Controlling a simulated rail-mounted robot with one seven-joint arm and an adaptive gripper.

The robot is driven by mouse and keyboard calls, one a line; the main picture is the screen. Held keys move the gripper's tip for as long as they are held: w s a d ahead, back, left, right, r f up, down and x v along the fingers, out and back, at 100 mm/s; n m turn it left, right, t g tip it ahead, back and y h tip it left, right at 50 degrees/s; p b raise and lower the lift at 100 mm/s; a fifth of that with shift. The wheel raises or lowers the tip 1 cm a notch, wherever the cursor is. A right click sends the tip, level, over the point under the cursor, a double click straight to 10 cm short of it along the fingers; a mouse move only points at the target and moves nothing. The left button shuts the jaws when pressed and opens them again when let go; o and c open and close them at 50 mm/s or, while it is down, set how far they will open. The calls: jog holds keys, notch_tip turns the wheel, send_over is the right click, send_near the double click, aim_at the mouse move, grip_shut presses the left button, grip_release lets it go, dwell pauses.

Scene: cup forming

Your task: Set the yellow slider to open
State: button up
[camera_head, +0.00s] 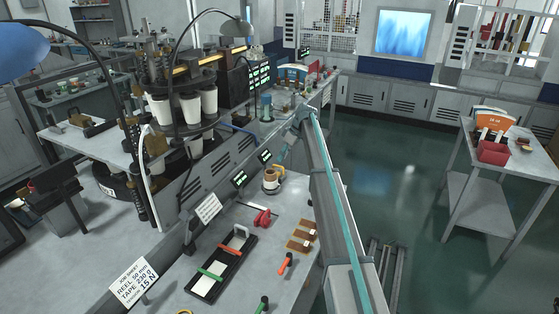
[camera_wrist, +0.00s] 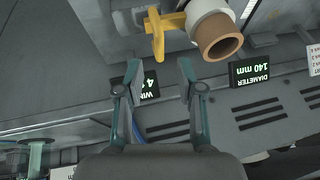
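A bright yellow part (camera_wrist: 158,30) with a flat arm shows at the top of the wrist view. It sits beside a white cylinder with a brown open end (camera_wrist: 218,40); I take it to be the yellow slider. What looks like the same yellow part (camera_head: 281,172) shows small in the head view, by a pale brown cylinder (camera_head: 269,181). My gripper (camera_wrist: 160,68) is open and empty, its two fingers apart. The yellow part lies just beyond the fingertips, apart from them as far as I can tell. In the head view my gripper is small and hard to make out.
Lit dark displays, one reading DIAMETER 140 mm (camera_wrist: 257,71), sit on the grey vented panel (camera_wrist: 250,115) near the fingers.

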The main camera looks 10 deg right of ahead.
jog(key=shift+p+x, duration=0.45)
jog(key=shift+x, duration=1.35)
jog(key=shift+c, duration=0.3)
grip_shut()
